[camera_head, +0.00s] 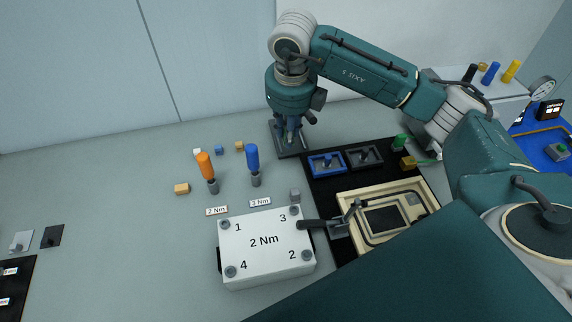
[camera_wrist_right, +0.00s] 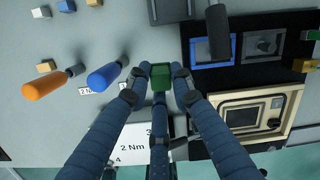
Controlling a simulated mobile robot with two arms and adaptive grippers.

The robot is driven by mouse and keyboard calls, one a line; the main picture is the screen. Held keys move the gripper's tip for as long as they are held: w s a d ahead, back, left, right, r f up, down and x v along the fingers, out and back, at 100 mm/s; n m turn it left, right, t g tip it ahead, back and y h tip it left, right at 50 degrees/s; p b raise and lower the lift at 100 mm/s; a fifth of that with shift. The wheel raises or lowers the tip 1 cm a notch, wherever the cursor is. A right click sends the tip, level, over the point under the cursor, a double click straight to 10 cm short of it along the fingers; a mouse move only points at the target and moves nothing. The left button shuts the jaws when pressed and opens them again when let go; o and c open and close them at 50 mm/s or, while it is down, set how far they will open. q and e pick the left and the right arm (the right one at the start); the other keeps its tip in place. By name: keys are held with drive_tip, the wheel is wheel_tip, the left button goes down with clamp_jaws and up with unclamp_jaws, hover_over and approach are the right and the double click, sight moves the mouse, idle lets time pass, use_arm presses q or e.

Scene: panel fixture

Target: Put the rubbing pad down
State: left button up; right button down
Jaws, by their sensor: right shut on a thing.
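My right gripper (camera_head: 290,138) points down at the back of the bench, just left of the blue tray. In the right wrist view its fingers (camera_wrist_right: 158,82) are closed around a small green block, which I take to be the rubbing pad (camera_wrist_right: 160,76). In the head view the fingers hide the pad. A dark grey plate (camera_head: 282,152) lies below the gripper, and a dark square top shows ahead of the fingers in the wrist view (camera_wrist_right: 172,10). Whether the pad touches anything cannot be told. My left gripper is not in view.
A blue tray (camera_head: 313,169) and a dark tray (camera_head: 379,163) lie to the right, behind a cream panel (camera_head: 421,198). Orange (camera_head: 204,165) and blue (camera_head: 252,157) drivers stand left. The white 2 Nm box (camera_head: 240,262) is in front. Bench left of the drivers is mostly clear.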

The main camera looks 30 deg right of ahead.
drive_tip(key=p, duration=0.1)
approach(287, 175)
drive_tip(key=shift+w+d+f+p, duration=0.15)
drive_tip(key=shift+w+f+p, duration=0.3)
drive_tip(key=shift+f, duration=0.55)
wheel_tip(287, 175, down, 3)
drive_tip(key=shift+r+p, duration=0.2)
drive_tip(key=shift+p, duration=0.2)
drive_tip(key=shift+f, duration=0.55)
drive_tip(key=c, duration=1.9)
unclamp_jaws()
drive_tip(key=shift+f, duration=0.2)
drive_tip(key=shift+c, duration=0.2)
drive_tip(key=o, duration=0.4)
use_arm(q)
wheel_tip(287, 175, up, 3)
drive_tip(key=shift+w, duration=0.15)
